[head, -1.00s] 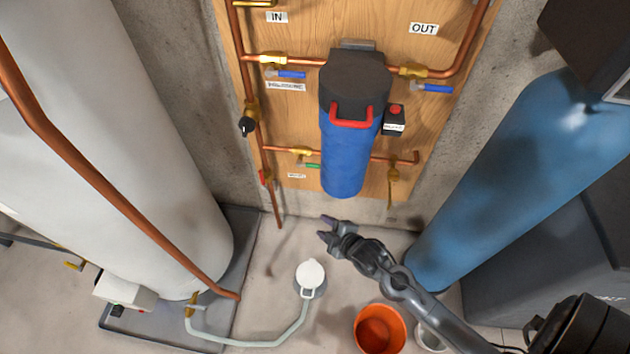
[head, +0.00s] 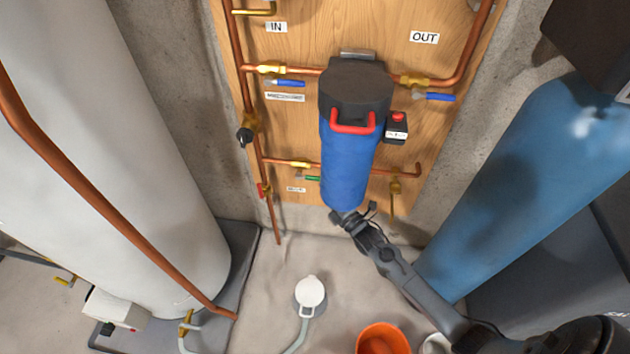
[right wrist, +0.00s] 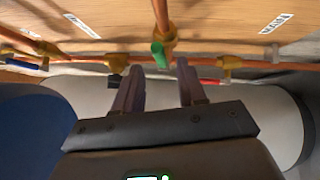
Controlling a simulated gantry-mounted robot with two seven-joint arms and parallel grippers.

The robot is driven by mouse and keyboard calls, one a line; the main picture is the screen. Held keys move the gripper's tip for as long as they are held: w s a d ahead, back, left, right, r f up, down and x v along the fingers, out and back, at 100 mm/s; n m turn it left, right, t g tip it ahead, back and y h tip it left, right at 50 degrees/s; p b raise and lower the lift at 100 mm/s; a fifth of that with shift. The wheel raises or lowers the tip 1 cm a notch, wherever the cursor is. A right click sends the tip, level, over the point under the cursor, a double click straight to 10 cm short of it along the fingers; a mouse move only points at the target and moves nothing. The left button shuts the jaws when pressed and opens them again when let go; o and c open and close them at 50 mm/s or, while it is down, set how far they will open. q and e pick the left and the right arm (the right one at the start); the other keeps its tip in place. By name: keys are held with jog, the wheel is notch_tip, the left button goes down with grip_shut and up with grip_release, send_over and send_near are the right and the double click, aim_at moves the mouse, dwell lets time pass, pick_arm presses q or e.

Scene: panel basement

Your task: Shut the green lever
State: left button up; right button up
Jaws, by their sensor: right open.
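The green lever (head: 311,178) is on a brass valve (head: 300,165) in the lower copper pipe, left of the blue filter housing (head: 345,165). In the head view it lies roughly along the pipe, its right end close to the housing. My right gripper (head: 345,217) is at the bottom of the housing, right of and below the lever; its fingertips are largely hidden there. In the right wrist view, my right gripper (right wrist: 158,78) is open and empty, and the green lever (right wrist: 159,54) appears just ahead of the gap between its fingers. My left gripper is out of view.
Blue-handled valves (head: 288,83) sit on the upper pipe. A red-handled valve (head: 263,189) is left of the green lever. A black box with a red button (head: 397,128) is right of the housing. An orange bucket (head: 383,340) and white-lidded drain (head: 310,292) are on the floor.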

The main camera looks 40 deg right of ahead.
aim_at(315, 178)
jog(key=w, duration=0.2)
jog(key=w+b, duration=0.2)
jog(key=w, duration=0.1)
jog(key=shift+w+r, duration=0.4)
jog(key=shift+w, duration=0.25)
jog(key=c, duration=0.7)
grip_shut()
